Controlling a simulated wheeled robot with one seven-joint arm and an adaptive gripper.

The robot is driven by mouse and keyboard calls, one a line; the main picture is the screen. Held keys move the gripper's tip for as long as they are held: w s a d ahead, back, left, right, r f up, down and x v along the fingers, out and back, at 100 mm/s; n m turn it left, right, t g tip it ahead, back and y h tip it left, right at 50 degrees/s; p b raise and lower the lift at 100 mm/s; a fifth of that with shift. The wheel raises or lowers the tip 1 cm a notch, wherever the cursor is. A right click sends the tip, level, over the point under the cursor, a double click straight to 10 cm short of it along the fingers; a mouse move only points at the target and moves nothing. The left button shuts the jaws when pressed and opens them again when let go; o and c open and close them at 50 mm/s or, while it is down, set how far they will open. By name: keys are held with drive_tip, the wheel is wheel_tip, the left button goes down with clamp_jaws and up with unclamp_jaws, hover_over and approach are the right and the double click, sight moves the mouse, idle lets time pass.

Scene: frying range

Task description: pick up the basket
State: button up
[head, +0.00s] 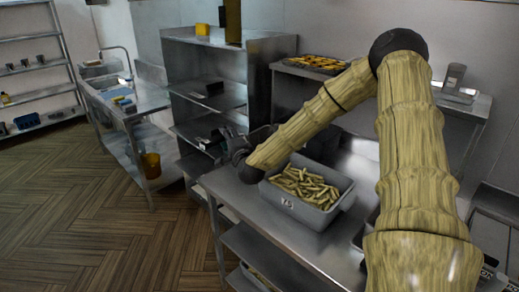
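A grey plastic basket-like tub (288,208) full of pale yellow fry-shaped pieces (310,187) stands on the steel worktable at the middle of the head view. A dark mark is on its front wall. My wood-patterned arm reaches over from the right, above the tub's back side. My dark gripper (236,146) is beyond the tub's left end, by the steel shelves. Its fingers are small, dark and partly hidden by the arm, so I cannot tell whether they are open or hold anything. No other basket shows clearly.
The steel worktable (262,232) has bare surface in front of the tub. A steel shelf unit (205,88) with dark trays stands behind my gripper. A tray of orange food (317,63) is on a back table. Open wooden floor lies at left.

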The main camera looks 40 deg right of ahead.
drive_tip(key=shift+x, duration=0.8)
drive_tip(key=shift+c, duration=0.4)
clamp_jaws()
